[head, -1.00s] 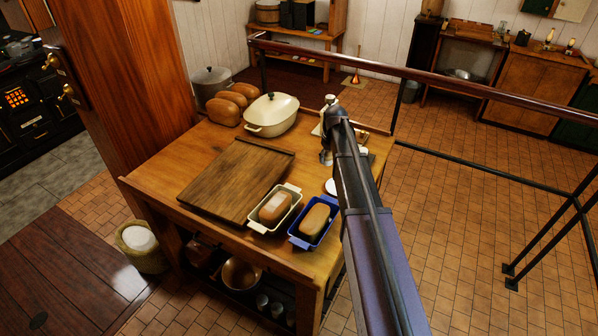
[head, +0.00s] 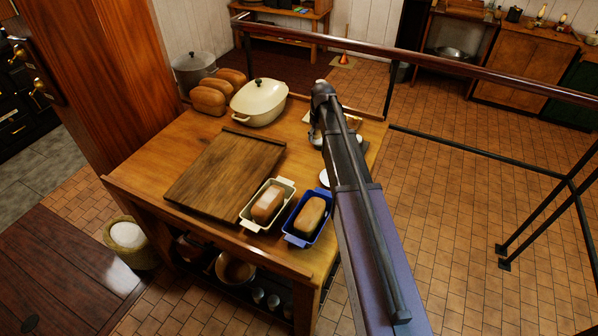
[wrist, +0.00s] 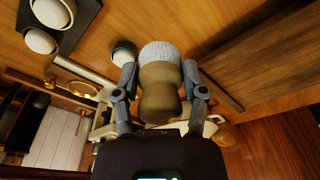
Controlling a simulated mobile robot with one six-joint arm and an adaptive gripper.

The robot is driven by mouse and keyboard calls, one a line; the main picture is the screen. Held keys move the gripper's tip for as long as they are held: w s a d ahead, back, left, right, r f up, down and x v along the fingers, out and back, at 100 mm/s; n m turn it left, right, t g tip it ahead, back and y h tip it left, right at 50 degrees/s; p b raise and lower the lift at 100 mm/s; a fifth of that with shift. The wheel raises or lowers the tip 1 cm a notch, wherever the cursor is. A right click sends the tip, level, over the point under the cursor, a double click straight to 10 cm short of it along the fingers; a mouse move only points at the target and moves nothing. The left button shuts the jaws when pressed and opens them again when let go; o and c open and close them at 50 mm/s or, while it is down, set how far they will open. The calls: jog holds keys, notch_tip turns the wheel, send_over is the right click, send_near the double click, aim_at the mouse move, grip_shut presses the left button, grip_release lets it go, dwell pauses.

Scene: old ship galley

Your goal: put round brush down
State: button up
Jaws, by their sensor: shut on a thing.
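The round brush (wrist: 161,85) has a brown waisted wooden handle and pale bristles. In the wrist view my gripper (wrist: 160,76) is shut on its handle, one finger on each side. The bristle end points away from the wrist, toward the wooden table (wrist: 205,25). I cannot tell whether the bristles touch the wood. In the head view my gripper (head: 317,133) is over the right part of the table (head: 150,150), mostly hidden behind my arm, and the brush cannot be made out.
A cutting board (head: 225,172), a cream loaf tin (head: 252,222) and a blue loaf tin (head: 293,237) lie left of my arm. A cream lidded dish (head: 258,103) and bread loaves (head: 208,101) stand at the back. White round items (wrist: 52,12) lie near the brush. A rail (head: 430,67) runs behind.

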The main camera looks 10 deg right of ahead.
jog(key=a+f+b, duration=0.4)
jog(key=a, duration=0.1)
jog(key=shift+a, duration=0.3)
jog(key=shift+f, duration=0.1)
jog(key=b, duration=0.6)
send_over(301, 171)
jog(key=f, duration=0.6)
jog(key=shift+s+f, duration=0.15)
jog(key=shift+s, duration=0.05)
jog(key=shift+f+b, duration=1.85)
jog(key=shift+b, duration=0.2)
jog(key=shift+f, duration=0.15)
jog(key=o, duration=1)
